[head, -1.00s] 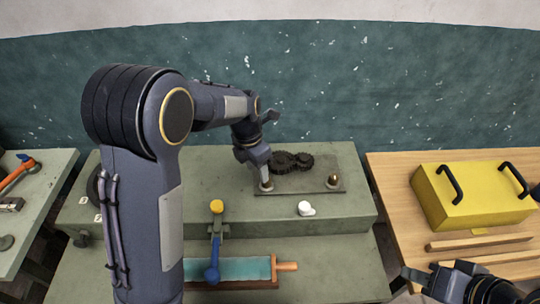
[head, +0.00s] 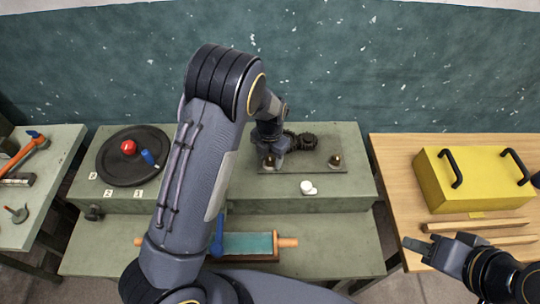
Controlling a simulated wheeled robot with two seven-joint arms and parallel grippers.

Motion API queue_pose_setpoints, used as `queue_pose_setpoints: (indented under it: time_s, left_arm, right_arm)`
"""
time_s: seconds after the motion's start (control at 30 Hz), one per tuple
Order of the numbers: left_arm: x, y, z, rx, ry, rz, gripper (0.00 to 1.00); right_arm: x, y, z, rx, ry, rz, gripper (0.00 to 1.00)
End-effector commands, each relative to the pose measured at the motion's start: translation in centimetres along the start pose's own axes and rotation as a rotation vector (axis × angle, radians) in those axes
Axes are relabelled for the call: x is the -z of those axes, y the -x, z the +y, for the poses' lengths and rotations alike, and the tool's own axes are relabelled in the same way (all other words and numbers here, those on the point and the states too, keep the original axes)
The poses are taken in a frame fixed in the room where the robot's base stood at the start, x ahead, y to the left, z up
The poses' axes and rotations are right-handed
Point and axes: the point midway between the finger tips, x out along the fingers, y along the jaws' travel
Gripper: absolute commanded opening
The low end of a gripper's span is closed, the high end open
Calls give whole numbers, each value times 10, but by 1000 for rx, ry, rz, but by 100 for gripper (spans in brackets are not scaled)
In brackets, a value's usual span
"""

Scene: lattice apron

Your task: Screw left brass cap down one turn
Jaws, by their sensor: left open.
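The left brass cap (head: 269,163) sits at the left end of a dark flat plate (head: 303,169) on the green bench. My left gripper (head: 268,158) is at this cap, its fingers pointing down and open around or beside it; the fingers partly hide the cap, and contact cannot be told. The right brass cap (head: 336,160) stands upright at the plate's right end. My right gripper (head: 418,245) is at the lower right, by the front left of the wooden table, far from the caps; its finger gap is unclear.
Dark gears (head: 303,141) sit between the caps at the back. A white knob (head: 307,187) is in front of the plate. A black turntable (head: 117,160) with a red ball and blue peg is left. A teal tray (head: 248,244) lies lower. A yellow box (head: 470,185) stands right.

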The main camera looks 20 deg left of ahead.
Motion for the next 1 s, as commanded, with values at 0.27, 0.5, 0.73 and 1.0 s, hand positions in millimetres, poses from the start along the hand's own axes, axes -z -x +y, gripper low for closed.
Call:
queue_pose_setpoints:
  time_s: [0.27,0.5,0.73,1.0]
  left_arm:
    - [0,0,0,0,0,0,35]
    - [0,0,0,0,0,0,6]
    - [0,0,0,0,-21,0,6]
    - [0,-1,0,0,-154,-1,6]
  right_arm:
    - [0,0,0,0,0,0,36]
    - [0,0,0,0,0,0,36]
    - [-1,-1,1,0,0,0,36]
    - [-4,-7,3,0,0,0,36]
